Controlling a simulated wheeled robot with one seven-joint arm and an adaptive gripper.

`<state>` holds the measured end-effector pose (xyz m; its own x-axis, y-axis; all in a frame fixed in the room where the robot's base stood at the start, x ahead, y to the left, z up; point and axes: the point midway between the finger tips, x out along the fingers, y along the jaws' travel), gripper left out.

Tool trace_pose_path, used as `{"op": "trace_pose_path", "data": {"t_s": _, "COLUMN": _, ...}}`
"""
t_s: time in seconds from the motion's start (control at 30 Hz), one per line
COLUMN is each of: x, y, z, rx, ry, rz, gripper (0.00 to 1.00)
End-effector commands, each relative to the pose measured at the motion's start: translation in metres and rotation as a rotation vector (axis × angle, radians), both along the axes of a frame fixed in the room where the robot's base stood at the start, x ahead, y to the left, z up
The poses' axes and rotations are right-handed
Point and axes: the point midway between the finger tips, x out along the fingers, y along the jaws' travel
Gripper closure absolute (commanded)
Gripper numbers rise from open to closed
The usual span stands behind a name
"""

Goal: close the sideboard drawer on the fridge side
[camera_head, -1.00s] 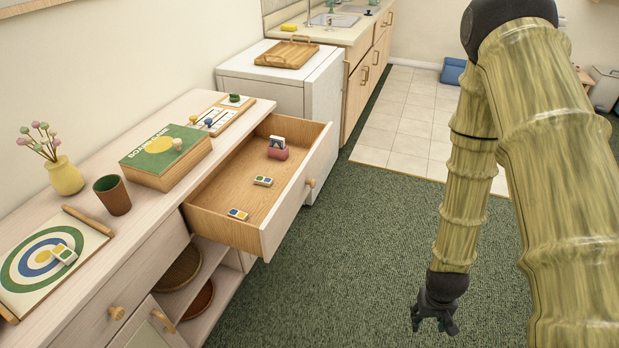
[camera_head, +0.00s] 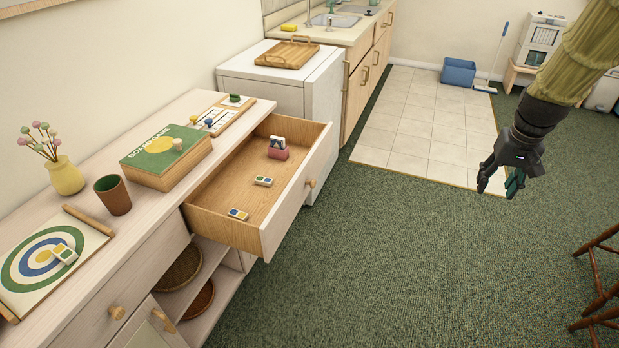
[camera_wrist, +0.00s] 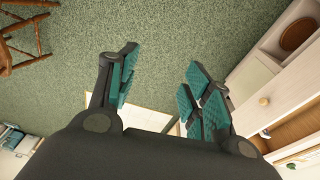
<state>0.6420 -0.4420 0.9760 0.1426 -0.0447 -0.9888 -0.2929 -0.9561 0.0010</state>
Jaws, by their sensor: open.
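The sideboard (camera_head: 150,250) runs along the left wall. Its drawer on the fridge side (camera_head: 286,212) is pulled far out. Inside it lie two small domino-like tiles (camera_head: 263,181) and a pink holder with cards (camera_head: 278,150). The drawer front has a round wooden knob (camera_head: 311,183). The white fridge (camera_head: 318,92) stands just beyond the sideboard. My gripper (camera_head: 501,183) is open and empty, well to the right of the drawer, above the carpet. In the wrist view my gripper (camera_wrist: 160,90) shows its teal finger pads spread apart, with the sideboard (camera_wrist: 270,65) at the right.
The sideboard top holds a game box (camera_head: 165,155), a brown cup (camera_head: 113,195), a vase (camera_head: 65,177) and a target board (camera_head: 85,236). Open green carpet (camera_head: 400,260) lies between drawer and gripper. A wooden stool (camera_head: 598,290) stands at right; a blue bin (camera_head: 458,72) is at back.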

Motion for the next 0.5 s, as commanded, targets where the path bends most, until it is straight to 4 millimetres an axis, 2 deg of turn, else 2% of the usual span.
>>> {"op": "trace_pose_path", "data": {"t_s": 0.13, "x": 0.0002, "y": -0.0016, "z": 0.0077, "rx": 0.006, "ry": -0.002, "rz": -0.002, "gripper": 0.51}}
{"op": "trace_pose_path", "data": {"t_s": 0.47, "x": 0.0004, "y": -0.0016, "z": 0.0074, "rx": 0.006, "ry": -0.003, "rz": -0.002, "gripper": 0.51}}
{"op": "trace_pose_path", "data": {"t_s": 0.5, "x": 0.0004, "y": -0.0015, "z": 0.0072, "rx": 0.006, "ry": -0.002, "rz": -0.002, "gripper": 0.56}}
